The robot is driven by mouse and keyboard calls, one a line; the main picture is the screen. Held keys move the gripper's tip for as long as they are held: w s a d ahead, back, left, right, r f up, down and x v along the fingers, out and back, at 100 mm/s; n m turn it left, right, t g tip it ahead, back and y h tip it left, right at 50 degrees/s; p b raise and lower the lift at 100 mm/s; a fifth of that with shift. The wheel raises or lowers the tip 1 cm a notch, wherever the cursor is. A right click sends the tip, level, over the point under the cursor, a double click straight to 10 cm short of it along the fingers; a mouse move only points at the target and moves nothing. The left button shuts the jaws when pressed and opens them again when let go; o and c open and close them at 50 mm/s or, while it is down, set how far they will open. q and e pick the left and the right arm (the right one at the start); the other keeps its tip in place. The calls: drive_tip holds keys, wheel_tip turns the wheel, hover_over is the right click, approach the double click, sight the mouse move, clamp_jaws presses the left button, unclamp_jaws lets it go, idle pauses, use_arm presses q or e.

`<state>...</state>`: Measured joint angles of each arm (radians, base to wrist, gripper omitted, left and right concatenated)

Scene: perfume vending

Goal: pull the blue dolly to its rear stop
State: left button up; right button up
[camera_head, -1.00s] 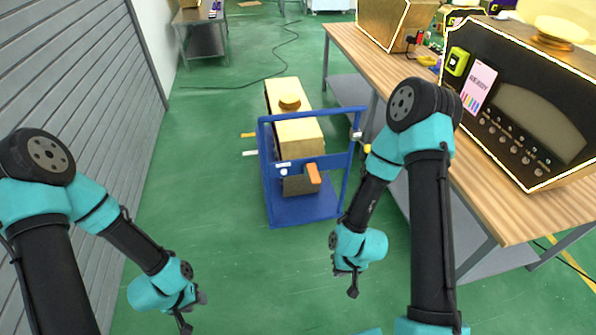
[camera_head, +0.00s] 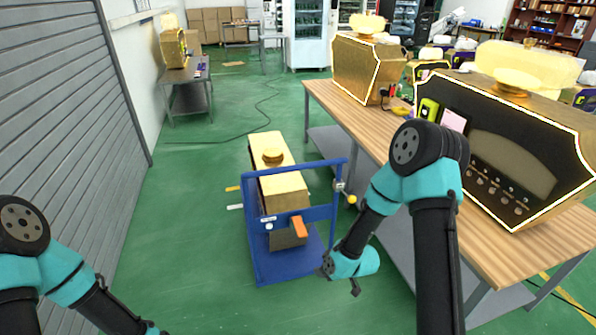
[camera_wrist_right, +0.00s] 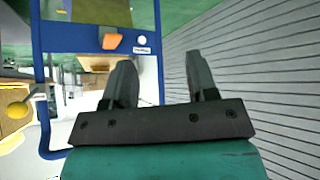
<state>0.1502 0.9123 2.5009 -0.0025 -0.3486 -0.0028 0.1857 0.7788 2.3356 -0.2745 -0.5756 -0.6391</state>
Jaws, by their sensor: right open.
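The blue dolly (camera_head: 285,268) stands on the green floor in the middle of the head view, carrying a gold box-shaped machine with a round gold cap. An orange handle (camera_head: 299,228) is on its front crossbar and a yellow knob (camera_head: 351,199) at its right side. My right gripper (camera_head: 340,276) is just right of the dolly's lower front corner. In the right wrist view its fingers (camera_wrist_right: 160,72) are apart with nothing between them; the dolly's blue frame (camera_wrist_right: 86,38) and orange handle (camera_wrist_right: 111,41) are beyond them. Contact is not visible. My left gripper is below the head view.
A wooden workbench (camera_head: 335,112) with large gold-and-black machines (camera_head: 500,150) runs along the right. A grey shutter wall (camera_head: 70,110) is at the left. A black cable (camera_head: 262,112) lies on the floor behind the dolly.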

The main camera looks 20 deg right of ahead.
drive_tip(key=w+d+r+n+t, duration=0.4)
drive_tip(key=w+r+n, duration=0.3)
drive_tip(key=w+r, duration=0.3)
drive_tip(key=n+t+y, duration=0.2)
drive_tip(key=n+t, duration=0.2)
drive_tip(key=n, duration=0.3)
approach(301, 168)
drive_tip(key=r+v, duration=0.1)
drive_tip(key=v, duration=0.5)
drive_tip(key=shift+f, duration=0.25)
drive_tip(key=shift+w, duration=0.1)
drive_tip(key=x, duration=1.7)
drive_tip(key=shift+w+f, duration=0.15)
drive_tip(key=shift+f, duration=0.25)
drive_tip(key=shift+c, duration=0.4)
clamp_jaws()
